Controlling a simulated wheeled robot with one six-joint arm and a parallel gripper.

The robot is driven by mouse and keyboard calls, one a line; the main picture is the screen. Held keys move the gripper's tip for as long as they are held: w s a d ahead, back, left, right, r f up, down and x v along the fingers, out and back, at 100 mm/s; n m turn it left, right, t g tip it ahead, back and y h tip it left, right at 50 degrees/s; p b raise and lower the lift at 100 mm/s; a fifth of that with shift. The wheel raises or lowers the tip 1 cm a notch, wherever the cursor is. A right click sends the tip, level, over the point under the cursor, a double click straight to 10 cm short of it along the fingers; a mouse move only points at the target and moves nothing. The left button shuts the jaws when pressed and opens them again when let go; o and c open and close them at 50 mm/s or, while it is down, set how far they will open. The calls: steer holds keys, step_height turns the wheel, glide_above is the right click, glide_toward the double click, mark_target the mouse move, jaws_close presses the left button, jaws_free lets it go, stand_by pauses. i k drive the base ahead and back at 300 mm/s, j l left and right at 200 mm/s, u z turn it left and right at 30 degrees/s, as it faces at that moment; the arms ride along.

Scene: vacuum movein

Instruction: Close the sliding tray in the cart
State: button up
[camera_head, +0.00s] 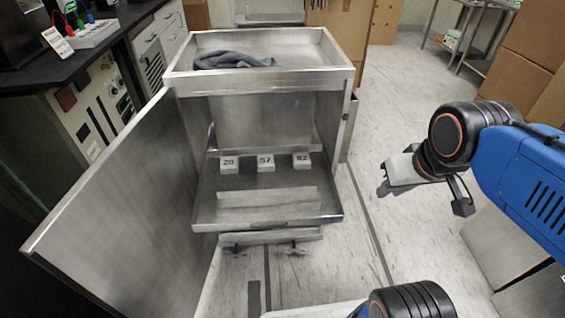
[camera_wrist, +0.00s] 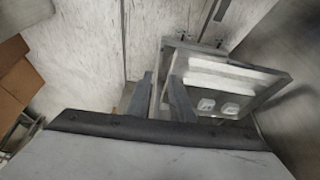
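The metal cart (camera_head: 258,82) stands at centre with its door (camera_head: 125,200) swung open to the left. Its sliding tray (camera_head: 265,208) sticks out of the front of the cart. Three white numbered blocks (camera_head: 265,163) stand in a row towards the tray's back. My gripper (camera_head: 384,190) is to the right of the tray, apart from it, above the floor. In the wrist view its two fingers (camera_wrist: 162,88) are spread with nothing between them. The tray also shows there, right of the fingers (camera_wrist: 235,70), with two blocks visible.
A grey cloth (camera_head: 232,61) lies in the cart's top. A dark counter (camera_head: 70,58) with equipment stands at the left. Cardboard boxes (camera_head: 525,75) are stacked at the right. The floor (camera_head: 385,240) between cart and arm is clear.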

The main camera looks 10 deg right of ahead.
mark_target(204, 218)
steer(key=k+l, duration=0.75)
steer(key=k, duration=0.15)
